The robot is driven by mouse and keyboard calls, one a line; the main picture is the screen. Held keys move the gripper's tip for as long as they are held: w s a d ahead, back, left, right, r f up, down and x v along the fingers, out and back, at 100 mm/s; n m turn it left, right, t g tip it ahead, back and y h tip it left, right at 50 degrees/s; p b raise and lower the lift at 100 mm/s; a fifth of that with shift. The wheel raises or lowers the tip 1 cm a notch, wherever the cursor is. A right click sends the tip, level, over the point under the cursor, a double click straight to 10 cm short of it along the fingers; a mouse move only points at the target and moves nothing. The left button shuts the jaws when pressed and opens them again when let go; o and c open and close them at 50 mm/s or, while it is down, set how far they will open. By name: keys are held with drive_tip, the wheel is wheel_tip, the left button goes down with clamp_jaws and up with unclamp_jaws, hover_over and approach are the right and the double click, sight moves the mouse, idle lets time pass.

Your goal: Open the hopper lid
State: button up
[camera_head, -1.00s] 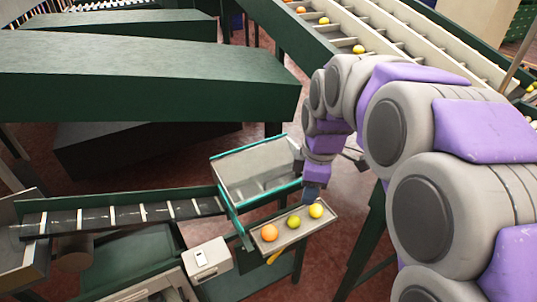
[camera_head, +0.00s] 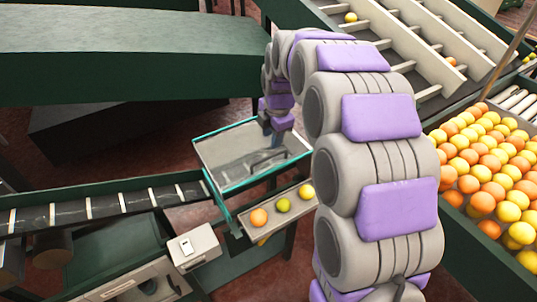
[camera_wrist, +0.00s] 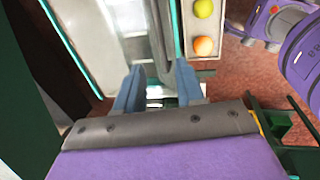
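The hopper (camera_head: 200,152) is a grey box with a teal rim, left of my arm in the head view. Its top looks like a pale grey panel with a dark bent shape on it; I cannot tell whether that is a handle, shadow or reflection, or where the lid's edge is. My gripper (camera_wrist: 158,88) reaches the hopper's far right side; its tips are unclear in the head view. In the wrist view its two blue-grey fingers are apart, with a pale hopper panel (camera_wrist: 95,30) ahead to the left. No grasp shows; contact is unclear.
A narrow tray (camera_head: 267,223) with three fruits sits at the hopper's near right side. A slatted conveyor (camera_head: 105,207) runs to the hopper from the left. A large bin (camera_head: 480,255) full of oranges and yellow fruits is at right. A dark green beam (camera_head: 120,85) lies behind.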

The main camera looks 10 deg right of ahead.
sight(270, 157)
drive_tip(key=f, duration=0.2)
drive_tip(key=w+f+b, duration=0.1)
drive_tip(key=f, duration=0.4)
drive_tip(key=shift+w+f, duration=0.15)
drive_tip(key=shift+f, duration=0.1)
drive_tip(key=shift+w+a+f+b, duration=0.2)
drive_tip(key=shift+f+b, duration=0.1)
drive_tip(key=shift+f, duration=0.35)
drive_tip(key=shift+d, duration=0.1)
clamp_jaws()
